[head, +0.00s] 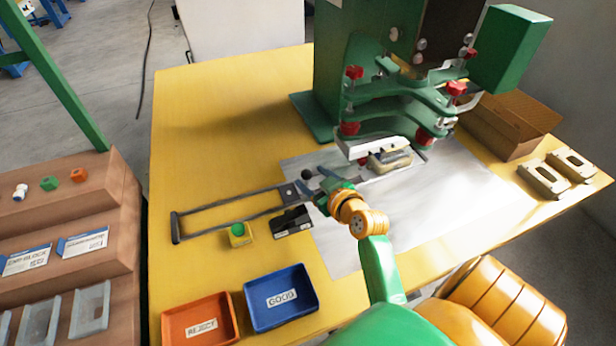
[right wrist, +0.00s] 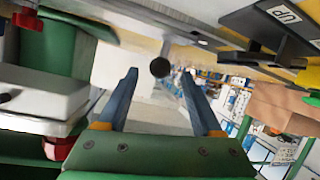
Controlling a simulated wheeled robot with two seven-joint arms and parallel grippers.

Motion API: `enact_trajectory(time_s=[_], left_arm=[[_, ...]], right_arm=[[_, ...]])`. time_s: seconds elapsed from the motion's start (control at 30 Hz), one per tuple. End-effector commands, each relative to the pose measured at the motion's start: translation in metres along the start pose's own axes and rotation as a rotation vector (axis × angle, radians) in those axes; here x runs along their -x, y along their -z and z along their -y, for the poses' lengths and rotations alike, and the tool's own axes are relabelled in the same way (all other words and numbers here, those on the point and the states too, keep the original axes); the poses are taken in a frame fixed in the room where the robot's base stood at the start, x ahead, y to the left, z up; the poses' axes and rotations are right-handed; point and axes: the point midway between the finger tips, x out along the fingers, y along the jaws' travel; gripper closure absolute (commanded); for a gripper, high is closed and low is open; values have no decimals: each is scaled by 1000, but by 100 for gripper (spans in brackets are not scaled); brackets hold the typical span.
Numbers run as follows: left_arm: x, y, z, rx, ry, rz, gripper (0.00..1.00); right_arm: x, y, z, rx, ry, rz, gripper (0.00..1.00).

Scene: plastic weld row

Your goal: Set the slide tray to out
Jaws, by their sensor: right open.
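The slide tray (head: 372,170) is a pale plate with a beige part on it, under the green press (head: 335,75). Its slide rails (head: 225,208) run out to the left over the yellow table, and this left stretch is empty. A dark round knob (head: 307,173) stands at the tray's left end. My right gripper (head: 312,188) is at the knob with its fingers apart. In the right wrist view the black knob (right wrist: 160,67) shows between the open fingertips of my right gripper (right wrist: 158,76); I cannot tell whether they touch it. My left gripper is out of view.
A black box (head: 292,222), showing "UP" in the wrist view, and a green-button box (head: 240,234) stand just in front of the rails. A blue GOOD bin (head: 309,315) and orange REJECT bin (head: 230,337) lie nearer. A cardboard box (head: 512,125) is at right.

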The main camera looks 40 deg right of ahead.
Motion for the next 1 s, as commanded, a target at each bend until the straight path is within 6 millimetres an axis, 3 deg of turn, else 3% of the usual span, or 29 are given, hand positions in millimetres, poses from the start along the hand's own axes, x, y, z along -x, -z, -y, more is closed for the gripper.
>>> enact_trajectory(time_s=[0.13,0.37,0.4,0.47,0.63,1.0], left_arm=[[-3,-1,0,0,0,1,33],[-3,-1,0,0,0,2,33],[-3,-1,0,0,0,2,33],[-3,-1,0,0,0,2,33],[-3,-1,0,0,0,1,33],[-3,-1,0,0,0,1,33]], right_arm=[[-19,0,0,-1,0,-1,33],[-22,0,0,2,0,1,33],[-22,0,0,2,0,1,35],[-22,0,0,2,0,1,52],[-22,0,0,1,1,1,98],[-22,0,0,1,1,2,100]])
